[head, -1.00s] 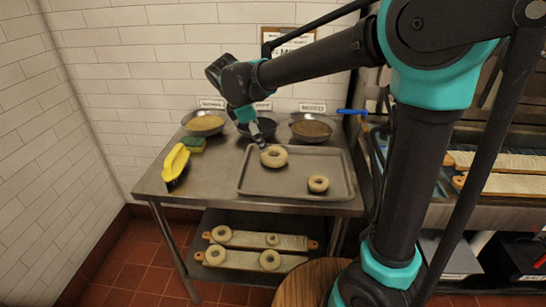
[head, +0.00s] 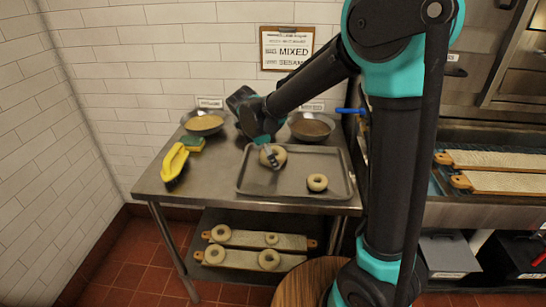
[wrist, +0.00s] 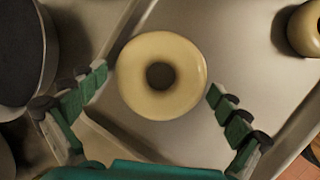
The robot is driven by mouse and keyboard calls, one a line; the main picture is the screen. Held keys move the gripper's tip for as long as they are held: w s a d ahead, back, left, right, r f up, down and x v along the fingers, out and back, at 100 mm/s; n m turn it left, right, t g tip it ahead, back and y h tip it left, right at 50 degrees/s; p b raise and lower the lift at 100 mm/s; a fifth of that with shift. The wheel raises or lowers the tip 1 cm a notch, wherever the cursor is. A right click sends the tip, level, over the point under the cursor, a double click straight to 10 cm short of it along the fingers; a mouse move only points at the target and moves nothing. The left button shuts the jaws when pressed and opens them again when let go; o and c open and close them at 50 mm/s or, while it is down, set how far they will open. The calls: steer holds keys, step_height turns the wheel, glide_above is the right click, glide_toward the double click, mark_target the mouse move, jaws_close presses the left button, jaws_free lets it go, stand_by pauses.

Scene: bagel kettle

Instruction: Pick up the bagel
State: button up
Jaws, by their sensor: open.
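A pale, ring-shaped bagel (head: 279,154) lies near the back left of a metal tray (head: 250,187) on the steel table. A smaller bagel (head: 317,182) lies on the same tray, to the right and nearer the front. My gripper (head: 272,164) is over the larger bagel and covers part of it in the head view. In the wrist view, my gripper (wrist: 158,92) is open, with one finger on each side of the larger bagel (wrist: 185,82) and visible gaps to both. The smaller bagel (wrist: 306,27) is cut off at the upper right corner.
Bowls (head: 204,122) (head: 311,127) stand at the table's back edge. A yellow-handled brush (head: 174,163) and a green sponge (head: 193,143) lie at the left. The lower shelf holds boards with several rings. The tray's front left is bare.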

steer(key=shift+c, duration=0.6)
steer(key=c, duration=0.9)
steer(key=shift+r, duration=0.1)
step_height(320, 180, up, 20)
